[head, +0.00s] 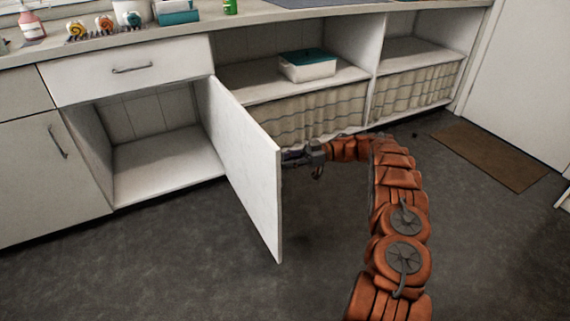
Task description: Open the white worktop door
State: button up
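The white worktop door (245,165) stands swung well out from the cabinet, hinged on the right side of its opening. The cabinet interior (160,165) behind it is exposed and looks empty. My gripper (290,158) is at the right side of the door, close to its free edge. The fingertips are small and partly hidden by the door edge, so I cannot tell whether they touch it or how far apart they are. The door's handle is not visible.
A closed drawer (130,68) sits above the opening, and a closed cabinet door (50,170) is at the left. Curtained shelves (320,115) hold a white box with a teal lid (307,66). A brown mat (490,154) lies on the right. The dark floor ahead is clear.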

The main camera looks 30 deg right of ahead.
send_near(270, 139)
jog(key=a, duration=0.1)
jog(key=w+a, duration=0.1)
jog(key=a, duration=0.1)
jog(key=w+a+f, duration=0.1)
jog(key=shift+a, duration=0.25)
jog(key=shift+f, duration=0.15)
